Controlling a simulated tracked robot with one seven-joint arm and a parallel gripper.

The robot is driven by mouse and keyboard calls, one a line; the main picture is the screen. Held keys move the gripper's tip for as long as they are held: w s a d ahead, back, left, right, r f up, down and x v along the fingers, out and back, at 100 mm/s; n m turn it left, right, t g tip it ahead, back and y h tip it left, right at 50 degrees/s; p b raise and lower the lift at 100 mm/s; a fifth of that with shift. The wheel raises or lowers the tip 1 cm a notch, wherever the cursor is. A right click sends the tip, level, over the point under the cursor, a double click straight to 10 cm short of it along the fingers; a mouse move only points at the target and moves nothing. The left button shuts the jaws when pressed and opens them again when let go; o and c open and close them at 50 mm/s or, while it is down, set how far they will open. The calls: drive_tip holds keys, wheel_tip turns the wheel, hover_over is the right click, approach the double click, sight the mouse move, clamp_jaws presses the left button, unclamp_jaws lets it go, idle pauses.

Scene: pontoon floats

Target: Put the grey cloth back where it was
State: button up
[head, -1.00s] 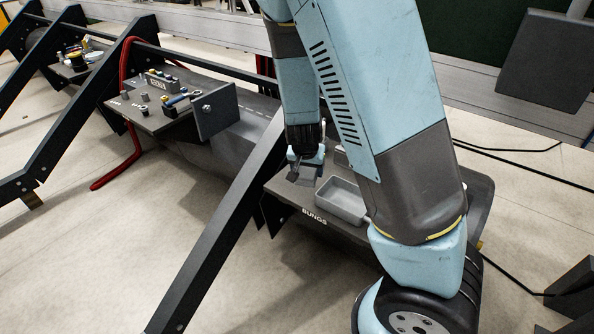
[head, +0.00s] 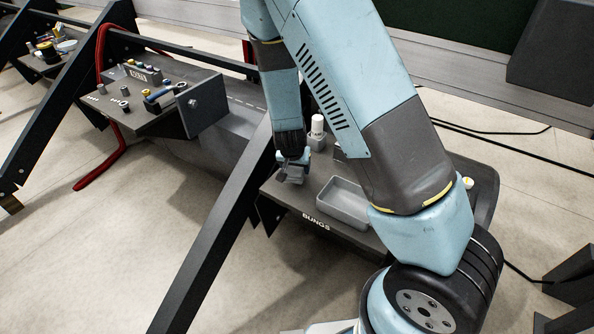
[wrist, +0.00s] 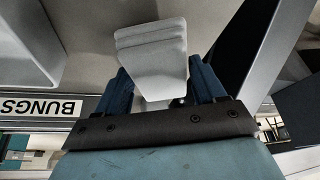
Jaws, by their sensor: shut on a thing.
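The grey cloth (head: 290,176) is a small folded pad at the left end of the dark shelf marked BUNGS (head: 290,205). My gripper (head: 292,160) is shut on it from above. In the wrist view the cloth (wrist: 152,50) shows pale and ridged between my two blue fingers (wrist: 165,88). It is over or at the shelf surface, left of the grey tray (head: 343,202). I cannot tell whether it touches the shelf. Its lower edge is partly hidden by shadow and small size.
A white bottle (head: 317,124) stands on the shelf just behind and right of my gripper. A dark slanted beam (head: 215,235) passes close on the left. Another shelf with tools (head: 150,95) lies farther left. The wrist view shows the tray (wrist: 38,45) and free shelf between.

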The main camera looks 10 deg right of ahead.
sight(295, 169)
drive_tip(key=f, duration=0.3)
drive_tip(key=shift+a+f, duration=0.1)
drive_tip(key=shift+a, duration=0.1)
drive_tip(key=shift+d, duration=0.15)
drive_tip(key=o, duration=1)
drive_tip(key=v, duration=1)
drive_tip(key=shift+r, duration=0.25)
drive_tip(key=shift+v, duration=0.8)
drive_tip(key=shift+s, duration=0.1)
